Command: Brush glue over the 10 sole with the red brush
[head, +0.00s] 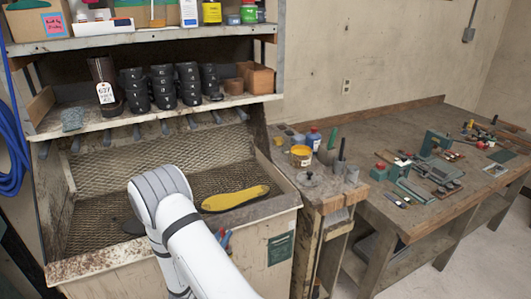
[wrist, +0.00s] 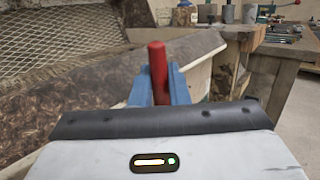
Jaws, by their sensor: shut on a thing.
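My gripper (wrist: 160,88) has blue fingers and is shut on a red handle, the red brush (wrist: 157,62); its bristles are not in view. In the head view my gripper (head: 222,238) shows as a small blue and red patch at the front edge of the bench, mostly hidden by my white arm. A yellow sole (head: 236,198) lies flat on the mesh of the bench bay, behind and apart from my gripper. No number can be read on it.
The metal bay has a raised front rim (head: 265,214). A shelf (head: 150,122) with dark cups stands above it. To the right are a yellow tin (head: 301,156), bottles and a pot lid on a small stand. A workbench (head: 400,215) holds tools further right.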

